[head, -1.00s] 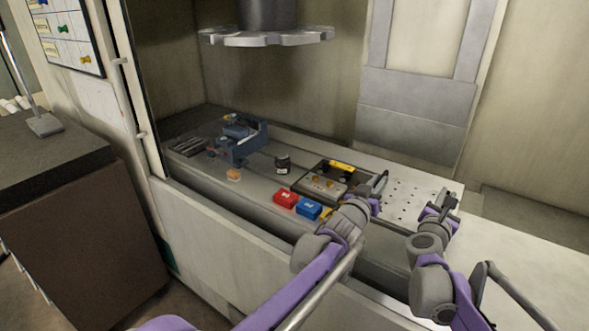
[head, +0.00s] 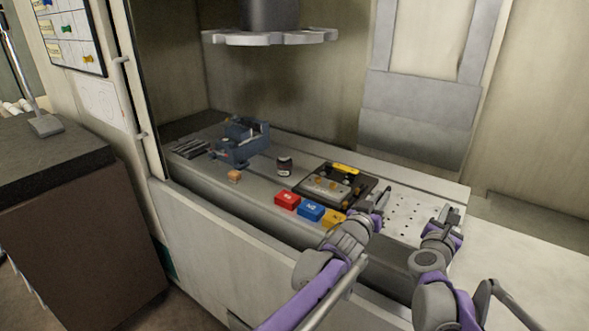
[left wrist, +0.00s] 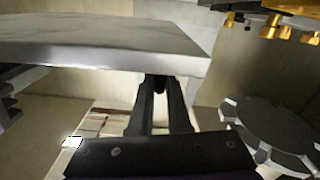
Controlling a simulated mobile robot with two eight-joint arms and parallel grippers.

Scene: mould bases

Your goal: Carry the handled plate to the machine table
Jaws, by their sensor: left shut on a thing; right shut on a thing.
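The pale plate with rows of small holes (head: 410,208) is at the right end of the machine table (head: 262,203). My left gripper (head: 382,204) is shut at its left side, and my right gripper (head: 449,216) is shut at its right side. The plate's handles are largely hidden by the grippers. In the left wrist view, the dark fingers of my left gripper (left wrist: 160,100) reach up to the edge of a thick grey slab (left wrist: 110,45), seemingly the plate. I cannot tell whether the plate touches the table.
A black fixture with brass pins (head: 318,193) lies just left of the plate. Red (head: 287,200), blue (head: 310,211) and yellow (head: 333,218) blocks line the front edge. A dark jar (head: 284,166) and a blue vice (head: 239,145) stand further left. A tool disc (head: 270,37) hangs above.

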